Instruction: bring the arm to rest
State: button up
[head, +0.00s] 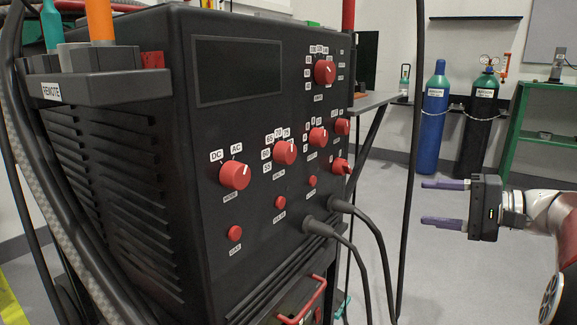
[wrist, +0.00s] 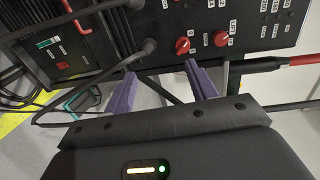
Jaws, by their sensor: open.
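My gripper (head: 440,203) is at the right of the head view, with its two purple fingers apart and nothing between them. It points left toward the black welding machine (head: 140,150) and is clear of its front panel. In the wrist view my gripper (wrist: 165,75) also shows its fingers spread, with the panel beyond them. My arm comes in from the right edge of the head view.
The panel carries several red knobs (head: 235,175) and two plugged black cables (head: 345,207). A grey tray (head: 110,88) labelled REMOTE sits at the upper left. Blue (head: 432,125) and black (head: 477,130) gas cylinders stand behind.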

jog(key=s+a+f+n+g+h, duration=0.1)
jog(key=s+a+f+g+h, duration=0.15)
jog(key=s+a+f, duration=0.35)
jog(key=s+a+f+n+g+h, duration=0.1)
jog(key=s+a+f+g+h, duration=0.2)
jog(key=a, duration=0.4)
jog(key=s+f+n+t+h, duration=0.1)
jog(key=s+f+n+h, duration=0.1)
jog(key=s+f+h, duration=0.3)
jog(key=s+f+n+t+h, duration=0.1)
jog(key=s+f+n+h, duration=0.15)
jog(key=s, duration=0.45)
notch_tip(320, 180, up, 12)
jog(key=p, duration=1.2)
jog(key=shift+s+d+f+h, duration=0.2)
jog(key=shift+s+h, duration=0.05)
jog(key=shift+h, duration=0.15)
jog(key=shift+t, duration=0.25)
